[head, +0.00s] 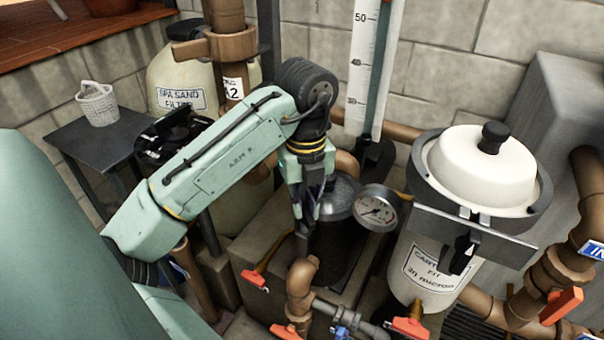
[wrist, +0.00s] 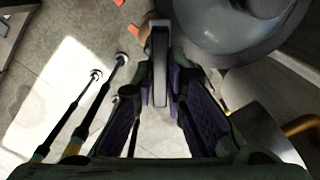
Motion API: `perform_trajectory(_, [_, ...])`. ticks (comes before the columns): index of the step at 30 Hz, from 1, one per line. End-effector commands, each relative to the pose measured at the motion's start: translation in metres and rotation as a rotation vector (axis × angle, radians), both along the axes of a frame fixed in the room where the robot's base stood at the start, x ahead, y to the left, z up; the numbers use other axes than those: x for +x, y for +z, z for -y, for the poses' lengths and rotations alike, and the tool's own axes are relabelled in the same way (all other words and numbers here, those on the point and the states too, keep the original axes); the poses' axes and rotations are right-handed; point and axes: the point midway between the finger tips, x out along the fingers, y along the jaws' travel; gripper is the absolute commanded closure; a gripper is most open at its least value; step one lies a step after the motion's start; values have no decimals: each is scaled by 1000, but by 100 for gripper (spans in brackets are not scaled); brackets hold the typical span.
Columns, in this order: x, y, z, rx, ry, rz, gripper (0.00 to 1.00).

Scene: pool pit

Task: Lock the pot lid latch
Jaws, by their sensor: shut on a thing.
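A dark pot with a round grey lid (head: 338,196) stands on a block in the middle of the head view. The same lid fills the top right of the wrist view (wrist: 235,25). A grey metal bar, the latch (wrist: 160,50), lies beside the lid's rim. My gripper (wrist: 160,85) is shut on this latch, with a dark purple finger on each side of it. In the head view my gripper (head: 304,215) points down at the left side of the pot. The fingers hide part of the latch, and I cannot tell how it meets the rim.
A pressure gauge (head: 376,208) sits close to the right of the pot. A cartridge filter (head: 430,265) with a white lid stands further right. Brown pipes (head: 300,285) and orange valve handles (head: 254,279) lie in front. A side table (head: 85,143) is at left.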

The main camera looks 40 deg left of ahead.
Motion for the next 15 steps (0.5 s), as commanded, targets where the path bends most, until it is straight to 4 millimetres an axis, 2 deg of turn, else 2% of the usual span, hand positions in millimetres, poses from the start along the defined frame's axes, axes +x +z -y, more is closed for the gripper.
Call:
perform_trajectory(1, [0,5,0,-2,-71,0,100])
perform_trajectory(15, [0,1,0,0,-785,1,100])
